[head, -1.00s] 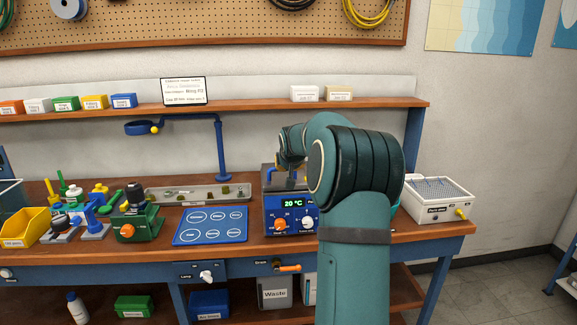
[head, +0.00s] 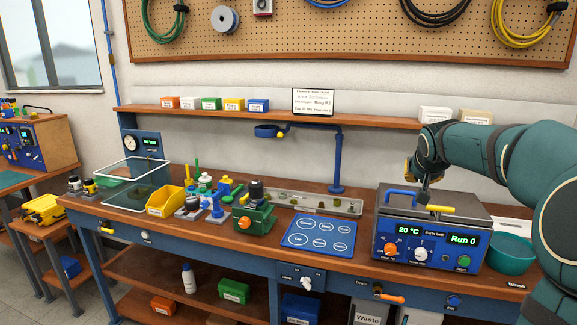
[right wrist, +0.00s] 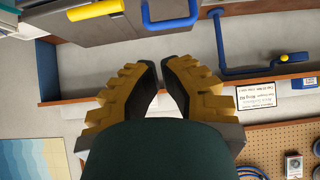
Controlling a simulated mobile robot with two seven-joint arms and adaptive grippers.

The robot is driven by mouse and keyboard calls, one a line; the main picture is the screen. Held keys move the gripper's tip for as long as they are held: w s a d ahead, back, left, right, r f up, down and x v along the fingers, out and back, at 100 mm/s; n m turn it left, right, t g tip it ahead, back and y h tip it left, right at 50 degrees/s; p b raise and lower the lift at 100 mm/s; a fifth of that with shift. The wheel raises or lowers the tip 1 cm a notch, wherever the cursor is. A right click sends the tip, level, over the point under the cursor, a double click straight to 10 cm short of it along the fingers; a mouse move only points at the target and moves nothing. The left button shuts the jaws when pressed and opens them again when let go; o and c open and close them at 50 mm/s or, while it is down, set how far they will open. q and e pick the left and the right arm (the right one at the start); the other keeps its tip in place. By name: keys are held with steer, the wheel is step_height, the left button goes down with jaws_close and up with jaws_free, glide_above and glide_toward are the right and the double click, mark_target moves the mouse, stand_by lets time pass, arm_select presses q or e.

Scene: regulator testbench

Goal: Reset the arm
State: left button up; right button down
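My right arm comes in from the right in the head view and bends over the parts bath (head: 384,241). Its gripper (head: 418,184) is above the bath's lid, near the blue handle (head: 401,192), partly hidden by its own links. In the right wrist view the two yellow-and-dark fingers (right wrist: 161,72) are a narrow gap apart, with nothing between them. The bath's blue handle (right wrist: 170,23) and yellow bar (right wrist: 95,10) show beyond the fingertips there. The bath's display reads 20 °C and Run 0. My left gripper is not in view.
A shelf (head: 370,121) with small boxes runs behind the bath. A blue stand (head: 338,165) rises left of the bath. A blue mat (head: 319,234), a green fixture (head: 254,214) and a teal bowl (head: 510,254) are on the bench.

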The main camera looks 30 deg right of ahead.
steer(key=w+a+f+n+y, duration=0.3)
steer(key=w+a+f, duration=0.75)
steer(key=f, duration=0.35)
steer(key=w+a+f+n+y, duration=0.2)
steer(key=w+a+f+y, duration=0.15)
steer(key=a+f, duration=1.25)
steer(key=s+a+f+n+g+y, duration=0.1)
steer(key=s+a+f+y, duration=0.15)
steer(key=a+f, duration=0.5)
steer(key=s+a+f+n+g+y, duration=0.1)
steer(key=s+a+f, duration=0.35)
steer(key=a, duration=0.55)
steer(key=s+a+f+g, duration=0.1)
steer(key=s+a+f, duration=0.2)
steer(key=s+a, duration=0.2)
steer(key=s+a+f+n+g+y, duration=0.1)
steer(key=s+a+f, duration=0.3)
steer(key=s+a, duration=0.2)
steer(key=shift+s+a+g, duration=0.15)
steer(key=shift+s+g, duration=0.15)
steer(key=shift+s, duration=0.35)
